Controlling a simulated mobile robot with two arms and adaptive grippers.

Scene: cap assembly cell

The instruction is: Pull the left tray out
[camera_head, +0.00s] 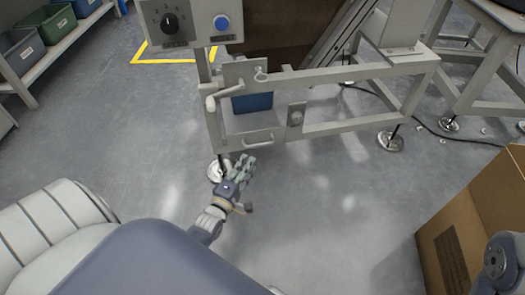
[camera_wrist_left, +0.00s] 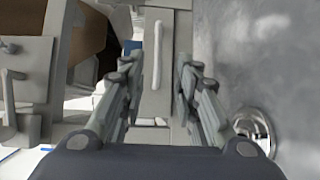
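The left tray's pale grey front (camera_wrist_left: 178,28) carries a light bar handle (camera_wrist_left: 157,55), seen ahead of my left gripper in the left wrist view. In the head view the handle (camera_head: 259,139) sits low on the machine's frame. My left gripper (camera_head: 246,163) is just in front of and below the handle, near the floor. In the left wrist view my left gripper (camera_wrist_left: 157,75) has its fingers spread apart, with the handle between them in the picture. Contact with the handle does not show. My right gripper is not in view.
The machine's control panel (camera_head: 190,22) with a knob and blue button is above. A blue bin (camera_head: 252,102) sits behind the frame. A foot (camera_head: 219,168) stands beside my left gripper. A cardboard box (camera_head: 485,215) is at the right. The floor in front is clear.

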